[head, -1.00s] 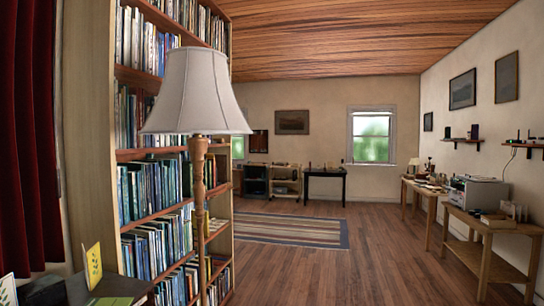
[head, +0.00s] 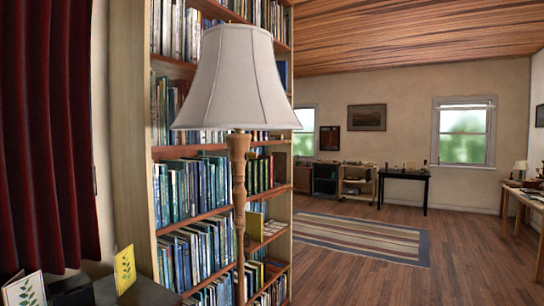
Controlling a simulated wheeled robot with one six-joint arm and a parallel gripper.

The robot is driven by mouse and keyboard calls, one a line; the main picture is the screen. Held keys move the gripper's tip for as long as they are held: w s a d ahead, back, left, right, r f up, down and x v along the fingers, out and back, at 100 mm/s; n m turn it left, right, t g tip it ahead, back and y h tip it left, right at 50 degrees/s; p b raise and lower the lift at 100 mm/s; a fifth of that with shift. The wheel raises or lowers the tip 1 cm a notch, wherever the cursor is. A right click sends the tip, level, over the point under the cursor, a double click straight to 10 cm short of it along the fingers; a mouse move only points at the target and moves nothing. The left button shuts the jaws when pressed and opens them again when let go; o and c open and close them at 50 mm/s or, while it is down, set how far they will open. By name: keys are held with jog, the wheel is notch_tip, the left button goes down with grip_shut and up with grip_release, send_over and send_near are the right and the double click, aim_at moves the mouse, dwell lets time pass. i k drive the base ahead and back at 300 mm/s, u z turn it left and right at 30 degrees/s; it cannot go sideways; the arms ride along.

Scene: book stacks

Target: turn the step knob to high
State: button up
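No step knob can be made out in the head view. A floor lamp with a pale shade (head: 238,80) and a turned wooden post (head: 239,190) stands close in front of the bookcase; I cannot see a knob on it. Small objects on the far tables are too small to tell apart. My gripper is not in view.
A tall bookcase (head: 145,130) full of books stands behind the lamp. A dark red curtain (head: 45,130) hangs at left, above a low surface with cards (head: 124,268). The wooden floor (head: 400,285) at right is open, with a striped rug (head: 360,240) and a black table (head: 404,176) beyond.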

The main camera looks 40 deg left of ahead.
aim_at(250, 155)
jog(key=u, duration=0.3)
jog(key=i, duration=0.6)
jog(key=u, duration=1)
jog(key=i, duration=0.35)
jog(key=u, duration=0.3)
jog(key=k, duration=0.4)
jog(key=z, duration=0.75)
jog(key=i, duration=0.85)
jog(key=u, duration=0.1)
